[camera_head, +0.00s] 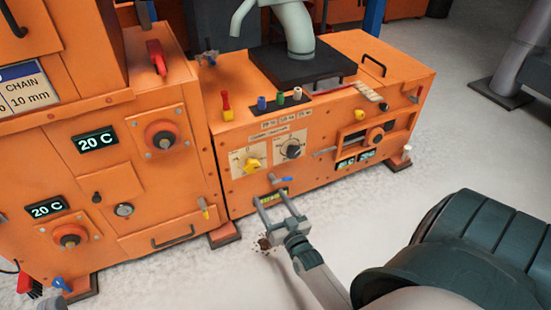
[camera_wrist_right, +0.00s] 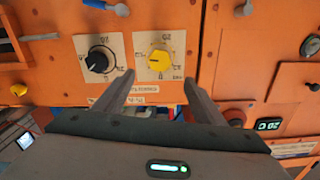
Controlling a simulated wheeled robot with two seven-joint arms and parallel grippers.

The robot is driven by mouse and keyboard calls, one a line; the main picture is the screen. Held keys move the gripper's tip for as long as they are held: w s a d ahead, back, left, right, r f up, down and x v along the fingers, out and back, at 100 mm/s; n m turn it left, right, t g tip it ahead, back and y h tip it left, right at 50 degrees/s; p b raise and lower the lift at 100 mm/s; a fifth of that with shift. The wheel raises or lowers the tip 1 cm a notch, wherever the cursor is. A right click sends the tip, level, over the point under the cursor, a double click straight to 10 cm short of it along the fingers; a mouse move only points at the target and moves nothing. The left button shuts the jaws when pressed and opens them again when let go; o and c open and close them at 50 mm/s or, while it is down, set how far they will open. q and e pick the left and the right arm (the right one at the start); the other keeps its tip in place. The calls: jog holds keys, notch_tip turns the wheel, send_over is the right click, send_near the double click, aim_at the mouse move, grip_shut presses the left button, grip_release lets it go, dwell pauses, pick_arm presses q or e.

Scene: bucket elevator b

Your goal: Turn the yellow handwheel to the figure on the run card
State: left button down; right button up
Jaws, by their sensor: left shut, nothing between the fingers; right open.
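The yellow handwheel (camera_head: 252,165) sits on a pale dial plate on the front of the low orange machine. It also shows in the right wrist view (camera_wrist_right: 158,60), upside down, with figures around it too small to read surely. My right gripper (camera_head: 273,203) is open and empty, in front of and below the handwheel, apart from it. In the right wrist view its fingers (camera_wrist_right: 160,82) point toward the panel, with the handwheel just beyond the gap between the tips. My left gripper is not seen. I cannot tell which card is the run card.
A black knob (camera_head: 292,149) on its own plate is right of the handwheel. A blue-handled lever (camera_head: 279,179) is just below. A taller orange cabinet (camera_head: 150,130) stands left, with a sign (camera_head: 22,88) reading CHAIN 10 mm. Pale floor is open in front.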

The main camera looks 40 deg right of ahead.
pick_arm(q)
jog(key=shift+d+f+g, duration=0.3)
jog(key=shift+f, duration=0.2)
pick_arm(e)
jog(key=shift+v, duration=1.45)
